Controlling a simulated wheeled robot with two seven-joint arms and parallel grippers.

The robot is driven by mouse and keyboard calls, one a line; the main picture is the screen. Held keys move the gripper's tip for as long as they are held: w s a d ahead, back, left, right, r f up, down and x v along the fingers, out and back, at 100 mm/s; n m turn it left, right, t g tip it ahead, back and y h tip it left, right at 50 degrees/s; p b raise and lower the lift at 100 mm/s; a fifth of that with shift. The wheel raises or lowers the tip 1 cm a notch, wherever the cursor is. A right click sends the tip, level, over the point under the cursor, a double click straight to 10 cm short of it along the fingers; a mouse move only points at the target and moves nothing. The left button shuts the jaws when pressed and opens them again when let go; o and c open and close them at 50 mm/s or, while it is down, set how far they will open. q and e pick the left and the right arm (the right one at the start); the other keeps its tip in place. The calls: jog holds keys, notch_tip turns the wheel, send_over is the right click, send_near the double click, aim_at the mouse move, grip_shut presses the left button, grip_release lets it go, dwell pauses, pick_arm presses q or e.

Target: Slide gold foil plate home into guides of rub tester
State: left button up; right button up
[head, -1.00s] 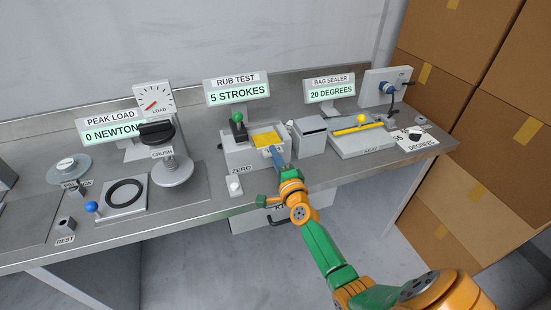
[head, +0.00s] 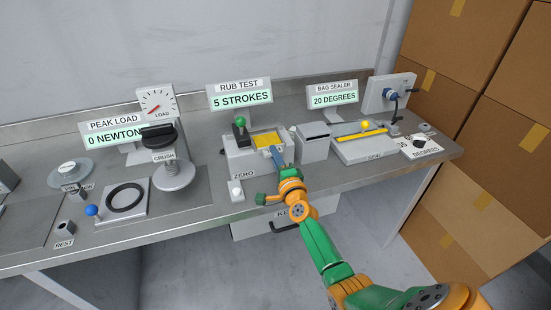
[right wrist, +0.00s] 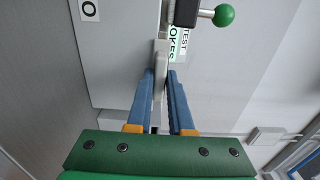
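The rub tester (head: 238,158) is a pale grey block with a green-knobbed lever, below the RUB TEST sign. The gold foil plate (head: 267,140) lies flat, gold face up, in the top of the tester. My right gripper (head: 274,151) reaches it from the front. In the right wrist view, the blue fingers (right wrist: 161,78) close on both faces of a thin pale strip (right wrist: 160,56), which looks like the plate edge-on. The guides and the plate's far edge are too small to make out. My left gripper is not in view.
A slotted grey box (head: 312,143) stands close at the tester's right, with the bag sealer (head: 365,147) beyond. The crush press (head: 172,172) is to the left. A white button (head: 236,190) sits in front. Cardboard boxes (head: 490,100) stack at the right.

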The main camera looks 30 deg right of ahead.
jog(key=o, duration=0.4)
jog(key=p+v, duration=0.1)
jog(key=v, duration=0.6)
jog(key=shift+s+p, duration=0.1)
jog(key=shift+p, duration=0.2)
